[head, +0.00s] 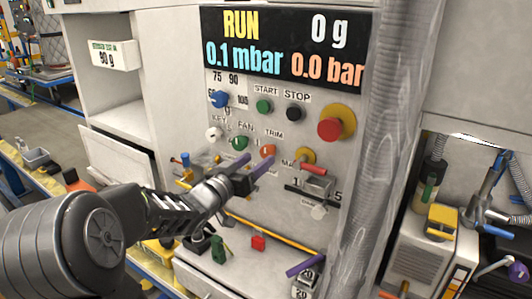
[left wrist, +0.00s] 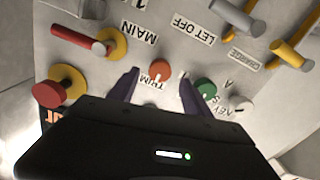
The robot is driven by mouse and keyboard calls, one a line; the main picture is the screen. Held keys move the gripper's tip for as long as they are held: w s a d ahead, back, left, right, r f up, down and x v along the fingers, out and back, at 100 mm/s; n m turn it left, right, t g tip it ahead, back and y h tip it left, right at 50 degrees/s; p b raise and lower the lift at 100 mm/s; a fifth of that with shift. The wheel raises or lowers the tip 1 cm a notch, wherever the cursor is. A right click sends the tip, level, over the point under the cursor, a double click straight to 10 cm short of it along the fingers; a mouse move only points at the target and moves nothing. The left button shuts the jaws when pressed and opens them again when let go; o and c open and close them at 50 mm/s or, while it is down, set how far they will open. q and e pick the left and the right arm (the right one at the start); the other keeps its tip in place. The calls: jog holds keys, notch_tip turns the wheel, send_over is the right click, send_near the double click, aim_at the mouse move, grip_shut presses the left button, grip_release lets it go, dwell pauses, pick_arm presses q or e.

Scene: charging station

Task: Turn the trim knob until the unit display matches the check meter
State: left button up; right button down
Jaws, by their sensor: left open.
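The unit display (head: 283,45) reads RUN, 0 g, 0.1 mbar and 0.0 bar. A small white meter (head: 112,54) on the left shelf reads about 90 g. My right gripper is out of view.
The green fan knob (head: 240,143) and white key knob (head: 214,133) are left of the trim knob. The red-handled main switch (head: 313,169) is to its right. A red mushroom button (head: 331,128) sits higher. A thick grey hose (head: 385,120) hangs at the right.

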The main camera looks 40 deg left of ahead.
aim_at(265, 154)
pick_arm(q)
jog(key=w, duration=0.5)
jog(key=shift+w+a+p, duration=0.15)
jog(key=shift+a+p, duration=0.15)
jog(key=shift+p, duration=0.05)
grip_shut()
